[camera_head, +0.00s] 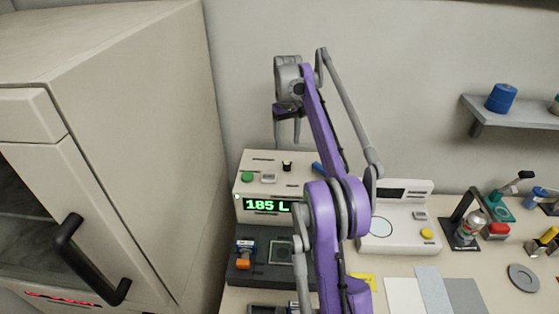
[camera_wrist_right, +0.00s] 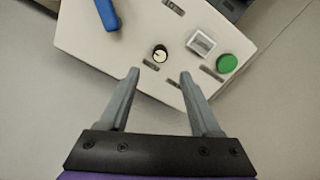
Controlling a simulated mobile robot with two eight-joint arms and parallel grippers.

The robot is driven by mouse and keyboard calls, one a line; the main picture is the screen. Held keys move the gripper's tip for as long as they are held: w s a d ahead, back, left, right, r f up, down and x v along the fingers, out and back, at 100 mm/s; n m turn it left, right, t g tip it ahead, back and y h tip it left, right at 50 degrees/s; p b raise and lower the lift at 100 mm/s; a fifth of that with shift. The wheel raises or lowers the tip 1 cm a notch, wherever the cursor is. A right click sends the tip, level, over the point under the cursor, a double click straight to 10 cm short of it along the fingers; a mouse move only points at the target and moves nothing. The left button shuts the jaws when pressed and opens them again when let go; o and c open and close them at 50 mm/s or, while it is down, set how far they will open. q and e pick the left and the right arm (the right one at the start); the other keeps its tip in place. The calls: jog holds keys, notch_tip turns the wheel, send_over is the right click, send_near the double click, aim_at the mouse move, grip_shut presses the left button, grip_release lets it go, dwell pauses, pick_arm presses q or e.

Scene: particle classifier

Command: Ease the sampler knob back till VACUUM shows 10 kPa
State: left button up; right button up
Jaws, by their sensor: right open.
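The sampler (camera_head: 240,210) is a cream box with a green display (camera_head: 265,205) showing "185 L"; part of the display is hidden by my right arm. A black knob with a white mark (camera_head: 287,166) sits on its top, and it shows in the right wrist view (camera_wrist_right: 160,53). A green button (camera_head: 247,177) and a white rocker switch (camera_head: 269,178) are left of the knob in the head view. My right gripper (camera_head: 287,140) is open and empty above the sampler; in the wrist view its fingertips (camera_wrist_right: 160,72) point toward the knob without holding it. My left gripper is out of view.
A blue lever (camera_wrist_right: 108,14) is on the sampler's top. A large cabinet (camera_head: 110,120) stands at left. A dark tray (camera_head: 240,274) lies in front of the sampler. A white scale-like device (camera_head: 400,230) stands at right, with several small items beyond.

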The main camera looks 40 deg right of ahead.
aim_at(287, 163)
notch_tip(287, 163, down, 8)
jog(key=shift+s+r+b, duration=0.1)
jog(key=shift+s+b, duration=0.05)
jog(key=shift+b, duration=0.35)
jog(key=shift+f, duration=0.65)
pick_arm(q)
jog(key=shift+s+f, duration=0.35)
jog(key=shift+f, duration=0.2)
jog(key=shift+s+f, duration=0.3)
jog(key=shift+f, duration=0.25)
pick_arm(e)
grip_shut()
